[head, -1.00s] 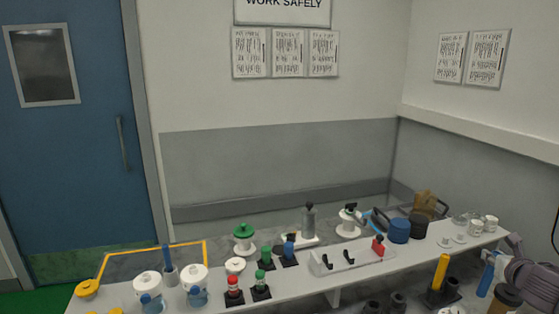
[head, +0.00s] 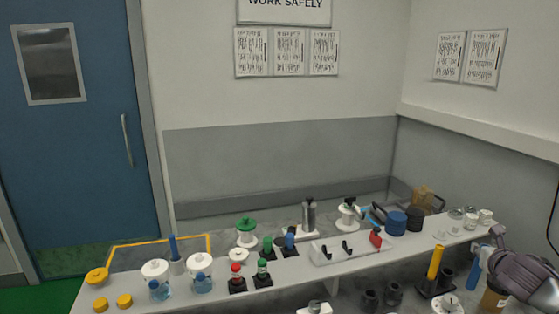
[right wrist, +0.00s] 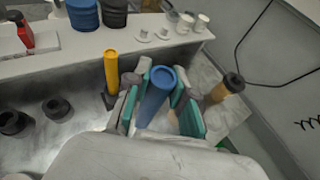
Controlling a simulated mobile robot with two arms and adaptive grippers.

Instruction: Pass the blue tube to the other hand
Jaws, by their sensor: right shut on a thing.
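The blue tube (right wrist: 157,92) is between the green-padded fingers of my right gripper (right wrist: 160,100) in the right wrist view. That gripper is shut on it. In the head view the tube (head: 473,269) shows at the lower right, close to upright, with my right gripper (head: 490,262) coming in from the right edge. The tube is just right of a yellow tube (head: 435,263) that stands in a dark holder. The tube's lower end is hidden in the wrist view. My left gripper is not in view.
A white shelf (head: 215,284) crosses the scene with bottles, jars, caps and another blue tube (head: 173,247) at its left. Dark empty holders (head: 393,292) stand below the shelf. A brown container with a dark lid (right wrist: 232,83) is right of my gripper.

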